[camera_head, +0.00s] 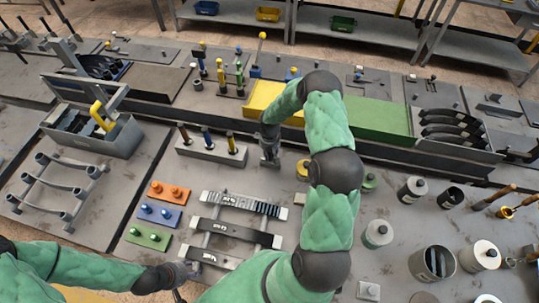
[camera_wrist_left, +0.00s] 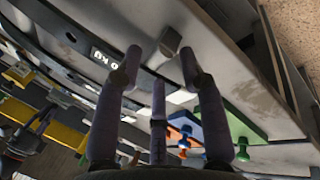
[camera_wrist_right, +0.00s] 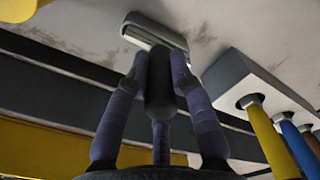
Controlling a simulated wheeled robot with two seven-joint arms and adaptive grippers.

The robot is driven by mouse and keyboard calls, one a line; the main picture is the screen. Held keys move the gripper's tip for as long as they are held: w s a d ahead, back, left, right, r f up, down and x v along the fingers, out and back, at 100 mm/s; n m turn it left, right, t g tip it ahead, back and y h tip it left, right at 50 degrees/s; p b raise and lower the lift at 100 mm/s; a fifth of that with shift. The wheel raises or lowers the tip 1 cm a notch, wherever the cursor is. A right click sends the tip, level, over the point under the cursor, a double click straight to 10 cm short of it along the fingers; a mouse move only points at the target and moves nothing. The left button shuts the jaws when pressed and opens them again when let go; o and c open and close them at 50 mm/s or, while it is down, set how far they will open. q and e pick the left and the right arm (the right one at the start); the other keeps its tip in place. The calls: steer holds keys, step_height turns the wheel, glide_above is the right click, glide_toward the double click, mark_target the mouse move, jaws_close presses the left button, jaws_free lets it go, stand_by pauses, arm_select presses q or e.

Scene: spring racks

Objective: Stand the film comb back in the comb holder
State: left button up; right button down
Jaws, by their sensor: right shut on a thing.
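My right gripper (camera_head: 269,158) points down at the bench, just right of the block with three upright tools. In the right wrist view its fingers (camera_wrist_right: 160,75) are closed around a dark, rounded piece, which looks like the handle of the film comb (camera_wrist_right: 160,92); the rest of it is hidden. Just beyond the fingertips is a pale grey piece with rounded ends and a slot (camera_wrist_right: 150,32), seemingly the comb holder. I cannot tell whether the comb is in it. My left gripper (camera_head: 188,271) is low beside a rack of dark bars; its fingers (camera_wrist_left: 163,65) are apart and empty.
The tool block (camera_head: 212,150) stands close left of my right gripper. The bar rack (camera_head: 205,240) lies in front, with orange (camera_head: 168,191), blue (camera_head: 155,215) and green (camera_head: 147,237) plates beside it. A yellow bin (camera_head: 262,98) and a green bin (camera_head: 380,120) stand behind. Several canisters crowd the right.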

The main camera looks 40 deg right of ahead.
arm_select(q)
steer(key=shift+f, duration=0.35)
arm_select(e)
steer(key=shift+s+f, duration=0.1)
steer(key=shift+f, duration=0.25)
steer(key=c, duration=0.5)
jaws_free()
steer(key=shift+a+r, duration=0.1)
steer(key=shift+c, duration=0.2)
arm_select(q)
steer(key=shift+r, duration=0.15)
arm_select(e)
steer(key=shift+r, duration=0.2)
